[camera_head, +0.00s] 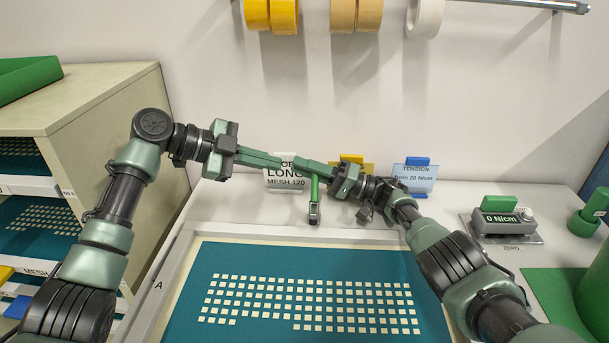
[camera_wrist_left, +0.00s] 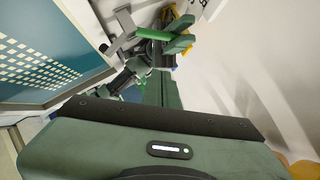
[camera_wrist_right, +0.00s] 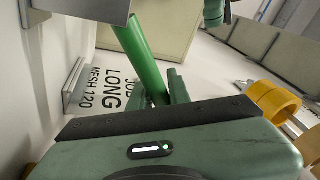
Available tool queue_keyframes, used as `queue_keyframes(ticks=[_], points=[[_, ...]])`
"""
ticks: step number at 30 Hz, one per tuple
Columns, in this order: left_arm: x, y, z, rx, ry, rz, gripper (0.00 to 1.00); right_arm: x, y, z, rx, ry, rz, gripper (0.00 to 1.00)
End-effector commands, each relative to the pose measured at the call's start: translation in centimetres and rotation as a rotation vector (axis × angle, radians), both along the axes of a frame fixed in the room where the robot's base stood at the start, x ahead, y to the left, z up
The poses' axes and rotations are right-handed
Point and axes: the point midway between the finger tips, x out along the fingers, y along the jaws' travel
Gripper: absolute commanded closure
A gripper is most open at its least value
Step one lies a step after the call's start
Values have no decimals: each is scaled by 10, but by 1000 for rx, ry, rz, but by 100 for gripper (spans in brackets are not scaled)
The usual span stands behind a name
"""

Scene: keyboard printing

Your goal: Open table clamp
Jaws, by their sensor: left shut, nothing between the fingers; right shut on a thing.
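The table clamp (camera_head: 314,212) is a small dark fitting with an upright green handle (camera_head: 314,189), at the back edge of the screen frame. My right gripper (camera_head: 301,162) is shut on the green handle near its top. The handle also shows in the left wrist view (camera_wrist_left: 153,34) and runs up from between the fingers in the right wrist view (camera_wrist_right: 140,55). My left gripper (camera_head: 283,161) is shut and empty, its tips close to the right gripper's tips. I cannot tell whether they touch. The fingers hide the handle's top.
The pale screen frame (camera_head: 185,262) holds teal mesh with cream squares. Behind the grippers stands a "JOB LONG" card (camera_head: 284,184). A yellow holder and a tension card (camera_head: 414,178) stand to its right. A tension meter (camera_head: 498,222) sits at the right. A cabinet (camera_head: 125,88) stands at the left.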

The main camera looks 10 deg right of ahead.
Motion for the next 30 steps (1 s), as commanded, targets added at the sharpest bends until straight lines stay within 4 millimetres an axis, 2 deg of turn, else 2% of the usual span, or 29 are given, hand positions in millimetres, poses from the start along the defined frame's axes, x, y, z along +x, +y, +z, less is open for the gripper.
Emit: queue_keyframes(ticks=[11, 18, 30], points=[[7, -75, -36, 1, 1, 0, 100, -1, 2, 1, 2, 0, 5, 100], [23, -81, -57, 0, 3, 3, 100, -1, 1, 1, 2, 0, 5, 100], [28, -84, -66, 0, -2, 3, 100, -1, 2, 1, 2, 0, 5, 100]])
